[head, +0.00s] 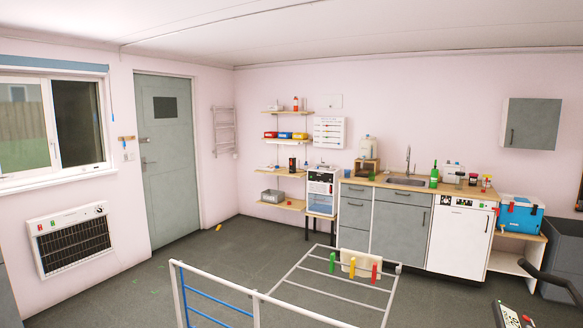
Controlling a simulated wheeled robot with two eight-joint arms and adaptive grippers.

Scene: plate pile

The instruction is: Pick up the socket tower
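I cannot surely pick out a socket tower at this size. A small dark upright object (292,165) stands on a wall shelf left of the kitchen unit, but it is too small to identify. Neither of my grippers shows in the head view.
A kitchen counter (358,181) with sink, green bottle (434,175) and jars lines the back wall. A drying rack (345,298) with coloured pegs and a white-blue rail (215,290) stand in front. Grey floor (150,292) is open toward the door (168,170). A blue cooler (520,215) sits right.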

